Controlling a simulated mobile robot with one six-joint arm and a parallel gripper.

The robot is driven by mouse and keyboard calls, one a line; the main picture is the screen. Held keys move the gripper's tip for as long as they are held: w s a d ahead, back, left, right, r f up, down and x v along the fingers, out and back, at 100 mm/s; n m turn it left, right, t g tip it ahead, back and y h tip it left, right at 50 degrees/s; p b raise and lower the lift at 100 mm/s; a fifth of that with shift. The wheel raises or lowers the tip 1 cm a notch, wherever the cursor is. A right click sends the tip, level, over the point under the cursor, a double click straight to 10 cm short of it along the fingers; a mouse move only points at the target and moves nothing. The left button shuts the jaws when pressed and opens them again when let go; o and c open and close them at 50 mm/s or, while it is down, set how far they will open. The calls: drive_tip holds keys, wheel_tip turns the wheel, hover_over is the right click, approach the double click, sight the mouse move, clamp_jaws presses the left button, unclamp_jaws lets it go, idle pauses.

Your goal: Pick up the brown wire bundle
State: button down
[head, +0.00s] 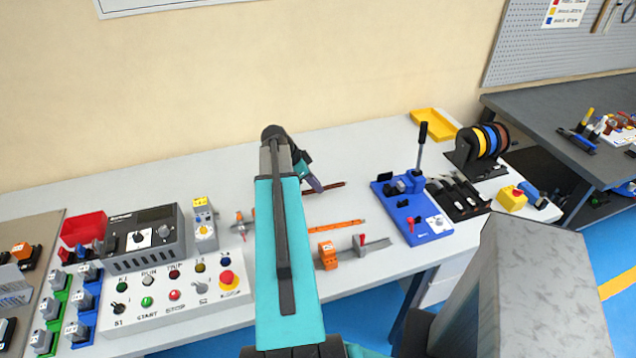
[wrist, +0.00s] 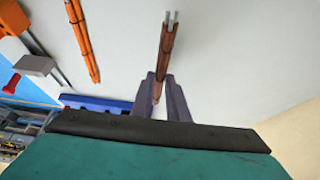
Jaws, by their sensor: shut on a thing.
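The brown wire bundle (wrist: 166,48) is a thin straight bundle with pale bare wire tips at one end. In the wrist view it stands out from between the fingers of my gripper (wrist: 162,88), which are shut on it. In the head view the brown bundle (head: 334,186) shows as a dark thin strip right of my gripper (head: 314,185), behind the teal arm. I cannot tell whether it touches the table or is a little above it. The part between the fingers is mostly hidden.
An orange wire bundle (head: 338,226) lies on the table nearer me. An orange clamp (head: 327,256) and a grey bar with a slider (head: 361,243) are in front of it. A blue bender (head: 412,208) stands to the right. The table behind is clear.

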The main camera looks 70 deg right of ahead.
drive_tip(key=a+b, duration=0.1)
drive_tip(key=a, duration=0.2)
drive_tip(key=s+a+b, duration=0.1)
drive_tip(key=a, duration=0.3)
drive_tip(key=s+a+b, duration=0.1)
drive_tip(key=a, duration=0.2)
drive_tip(key=shift+a+r, duration=0.4)
drive_tip(key=shift+f+b, duration=0.1)
drive_tip(key=shift+b, duration=1.3)
drive_tip(key=a+b, duration=0.1)
drive_tip(key=b, duration=0.4)
drive_tip(key=shift+a, duration=0.1)
drive_tip(key=shift+s+a+r+b, duration=0.1)
drive_tip(key=shift+a+r+b, duration=0.25)
drive_tip(key=shift+b, duration=0.8)
